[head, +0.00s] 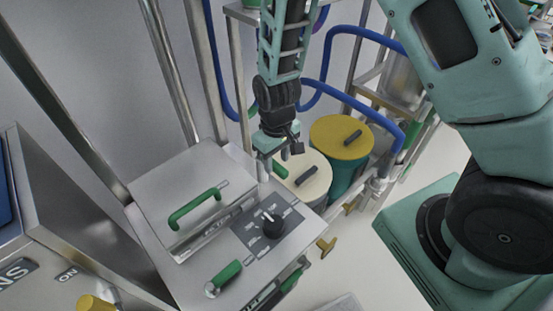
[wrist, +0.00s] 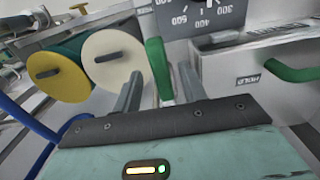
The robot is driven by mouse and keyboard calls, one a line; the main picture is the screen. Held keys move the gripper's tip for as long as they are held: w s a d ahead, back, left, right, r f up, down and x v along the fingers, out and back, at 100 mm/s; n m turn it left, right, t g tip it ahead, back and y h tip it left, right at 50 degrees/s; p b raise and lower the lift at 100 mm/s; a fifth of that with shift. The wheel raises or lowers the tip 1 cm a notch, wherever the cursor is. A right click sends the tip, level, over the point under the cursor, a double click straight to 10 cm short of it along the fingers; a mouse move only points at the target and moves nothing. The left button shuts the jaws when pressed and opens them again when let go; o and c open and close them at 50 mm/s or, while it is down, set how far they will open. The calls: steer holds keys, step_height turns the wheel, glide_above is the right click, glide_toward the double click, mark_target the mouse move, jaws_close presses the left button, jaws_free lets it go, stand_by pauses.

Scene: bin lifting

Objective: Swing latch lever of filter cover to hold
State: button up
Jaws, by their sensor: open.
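The filter cover (head: 165,185) is a flat metal lid with a green bar handle (head: 194,207), and it lies closed on the metal housing. A green latch lever (head: 279,169) stands at the housing's far right corner. In the wrist view the lever (wrist: 158,66) rises between my two fingers. My gripper (head: 276,163) is open and points down over that corner, with its fingers around the lever. I cannot tell whether either finger touches it. A HOLD label (wrist: 248,81) shows on the housing to the right of the lever, short of the green handle.
A dial knob (head: 272,223) and another green-gripped lever (head: 223,276) are on the housing's front part. A cream-topped canister (head: 306,186) and a yellow-topped one (head: 340,138) stand close on the right. Blue hoses (head: 311,88) and metal posts crowd behind my gripper.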

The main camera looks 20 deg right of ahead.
steer(key=shift+f, duration=0.75)
jaws_close()
